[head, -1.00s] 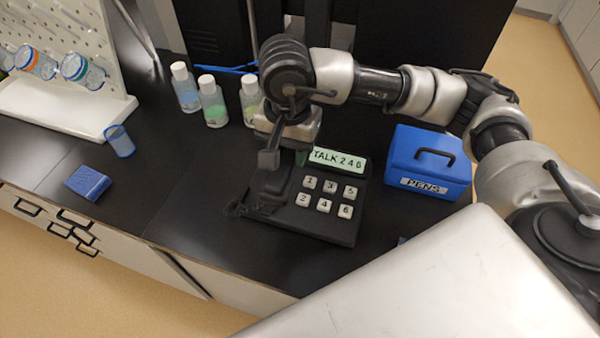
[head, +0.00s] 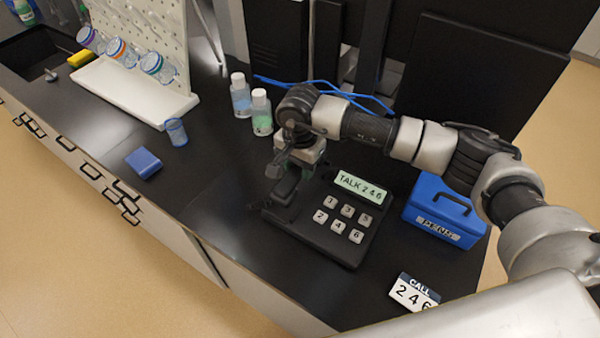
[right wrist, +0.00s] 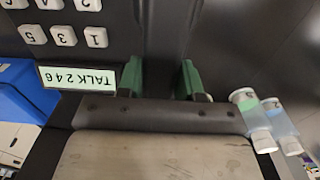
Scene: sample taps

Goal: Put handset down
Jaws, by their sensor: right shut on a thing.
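The dark desk phone (head: 318,243) stands on the black counter, with several white keys and a lit display (head: 358,186) reading "TALK 2 4 6". My right gripper (head: 287,168) is over its left side, shut on the dark handset (head: 286,188). The handset is at or just above the left part of the base; I cannot tell whether it touches. In the right wrist view the green fingertips (right wrist: 160,80) stand either side of the dark handset (right wrist: 161,45), and the display (right wrist: 80,77) shows upside down. My left gripper is not in view.
A blue PENS box (head: 440,212) stands right of the phone. A "CALL 246" card (head: 414,293) lies in front of it. Two capped bottles (head: 250,105) stand behind left. A blue block (head: 143,162), a blue cup (head: 176,132) and a white pegboard rack (head: 130,92) are further left.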

